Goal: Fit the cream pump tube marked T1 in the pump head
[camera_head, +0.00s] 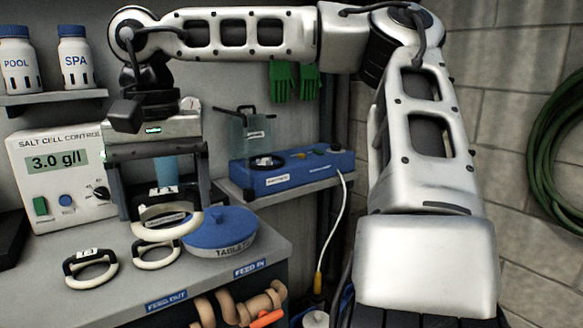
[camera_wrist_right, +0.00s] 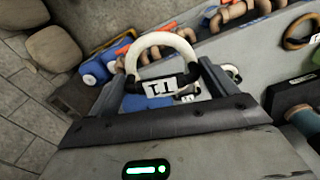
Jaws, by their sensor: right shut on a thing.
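The cream tube T1 (camera_head: 190,225) is a curved loop with a black end block and white label. My right gripper (camera_head: 162,192) is shut on its black block and holds it above the grey counter. In the right wrist view, T1's cream loop (camera_wrist_right: 160,39) points away from the gripper (camera_wrist_right: 167,82), and its label reads T1. The blue pump (camera_head: 300,172) stands on a shelf to the right of the gripper, apart from the tube. Its clear lid (camera_head: 250,132) is raised above the dark round pump head (camera_head: 266,162). My left gripper is not in view.
Two more cream tubes lie on the counter, one at the left (camera_head: 90,270) and one (camera_head: 158,254) below the held tube. A blue-lidded tablet tub (camera_head: 220,230) stands beside them. The salt cell controller (camera_head: 60,175) stands behind at left. Pipes (camera_head: 240,308) run below the counter's front edge.

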